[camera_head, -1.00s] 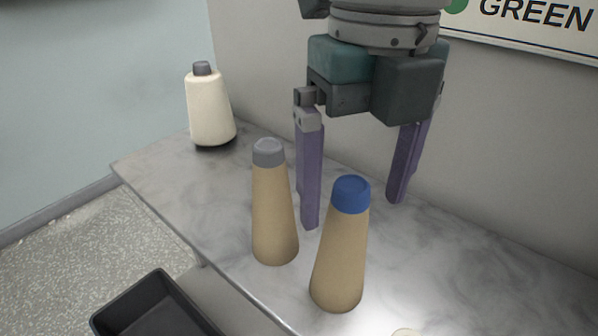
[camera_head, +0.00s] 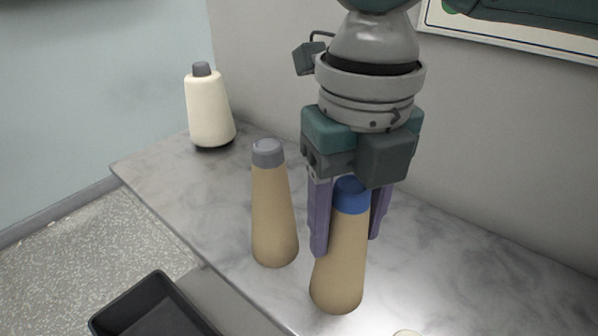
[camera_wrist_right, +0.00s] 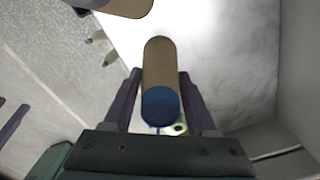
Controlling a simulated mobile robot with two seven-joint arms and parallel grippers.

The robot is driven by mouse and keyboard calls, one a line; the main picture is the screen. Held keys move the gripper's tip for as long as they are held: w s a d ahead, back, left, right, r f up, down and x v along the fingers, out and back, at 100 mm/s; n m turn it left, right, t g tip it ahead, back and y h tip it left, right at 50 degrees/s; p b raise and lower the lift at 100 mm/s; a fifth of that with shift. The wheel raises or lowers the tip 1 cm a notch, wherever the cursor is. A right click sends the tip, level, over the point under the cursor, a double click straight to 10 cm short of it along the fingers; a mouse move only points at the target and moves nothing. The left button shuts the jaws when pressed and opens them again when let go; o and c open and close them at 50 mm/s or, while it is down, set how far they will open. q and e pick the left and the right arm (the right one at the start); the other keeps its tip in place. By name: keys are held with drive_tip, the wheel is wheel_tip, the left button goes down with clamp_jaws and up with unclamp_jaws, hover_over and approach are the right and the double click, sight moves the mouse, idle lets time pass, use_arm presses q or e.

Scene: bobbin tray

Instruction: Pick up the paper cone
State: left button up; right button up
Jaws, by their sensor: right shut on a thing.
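A tan paper cone with a blue tip (camera_head: 340,265) stands upright near the front edge of the marble-look table. My right gripper (camera_head: 345,243) comes down over it from above and is shut on its upper part, one finger on each side. In the right wrist view the cone (camera_wrist_right: 160,65) sits between the purple fingers, blue tip toward the gripper body. A second tan cone with a grey tip (camera_head: 272,215) stands just to the left, apart from the gripper. Purple finger-like parts at the left edge of the right wrist view may be my left gripper (camera_wrist_right: 14,124).
A cream cone of yarn with a grey tip (camera_head: 208,112) stands at the table's back left. A dark empty tray (camera_head: 112,312) is at the lower left. A wall rises behind the table (camera_head: 450,270), whose right part is mostly clear.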

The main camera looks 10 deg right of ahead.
drive_tip(key=c, duration=0.7)
drive_tip(key=shift+r, duration=0.1)
